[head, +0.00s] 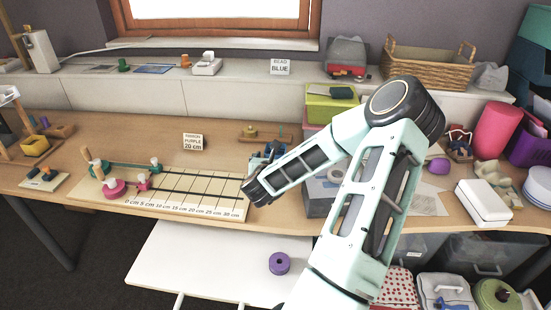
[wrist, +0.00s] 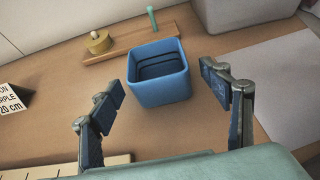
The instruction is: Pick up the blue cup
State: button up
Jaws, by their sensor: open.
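The blue cup (wrist: 160,82) is a square, open-topped container standing upright on the wooden table. In the wrist view it sits a little beyond my gripper (wrist: 168,100), roughly between the lines of its two fingers. The fingers are spread wide and empty, and they do not touch the cup. In the head view my gripper (head: 262,180) is over the table at the right end of the measuring board. The cup is mostly hidden there behind my arm, so only a small blue patch shows.
A wooden stand with a peg and spool (wrist: 98,42) is just behind the cup. A grey box (wrist: 240,12) is at its right rear. The measuring board (head: 190,207) and a "RIBBON PURPLE 20 cm" card (head: 193,142) lie left. A purple spool (head: 279,263) is on the lower white surface.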

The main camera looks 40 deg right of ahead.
jog(key=shift+x, duration=1.9)
jog(key=shift+f, duration=0.15)
jog(key=c, duration=1.1)
